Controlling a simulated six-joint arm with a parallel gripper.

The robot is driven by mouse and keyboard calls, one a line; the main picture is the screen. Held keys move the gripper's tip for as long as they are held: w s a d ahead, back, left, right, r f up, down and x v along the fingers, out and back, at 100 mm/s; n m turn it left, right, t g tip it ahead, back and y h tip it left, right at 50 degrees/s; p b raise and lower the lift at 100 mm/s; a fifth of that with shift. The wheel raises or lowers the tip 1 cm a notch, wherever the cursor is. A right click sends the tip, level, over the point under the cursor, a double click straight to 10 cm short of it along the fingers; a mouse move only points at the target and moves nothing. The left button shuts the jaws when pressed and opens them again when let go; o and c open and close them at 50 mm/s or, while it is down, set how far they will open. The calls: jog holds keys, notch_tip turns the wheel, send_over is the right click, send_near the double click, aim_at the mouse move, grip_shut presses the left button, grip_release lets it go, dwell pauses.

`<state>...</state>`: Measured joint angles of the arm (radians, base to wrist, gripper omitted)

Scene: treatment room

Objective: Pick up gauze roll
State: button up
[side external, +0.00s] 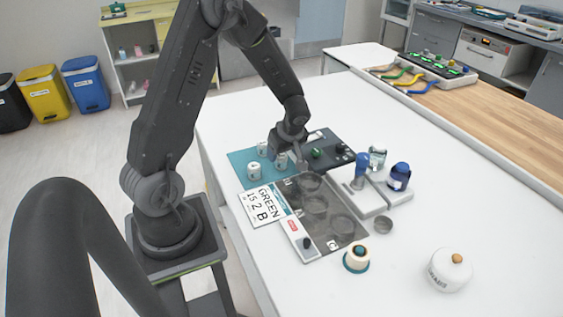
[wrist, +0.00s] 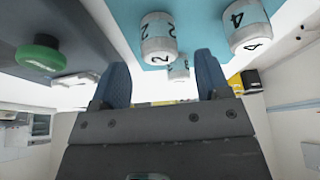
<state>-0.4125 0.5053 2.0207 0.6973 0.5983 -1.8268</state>
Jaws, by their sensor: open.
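Several white rolls with black numbers, which look like the gauze rolls, stand on a teal mat (side external: 240,160). In the side view one roll (side external: 254,171) is at the front, one (side external: 262,149) behind it, and one (side external: 281,160) beside my gripper (side external: 299,157). In the wrist view the roll marked 2 (wrist: 158,38) lies ahead between my finger lines, the roll marked 4 (wrist: 246,28) to the right, and another roll (wrist: 179,70) farther off. My gripper (wrist: 160,78) is open, with nothing visible between its fingers.
A green-topped item (wrist: 38,55) sits on a dark pad (side external: 335,158).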

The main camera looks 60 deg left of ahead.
jog(key=shift+x, duration=1.3)
jog(key=shift+c, duration=0.5)
jog(key=c, duration=0.9)
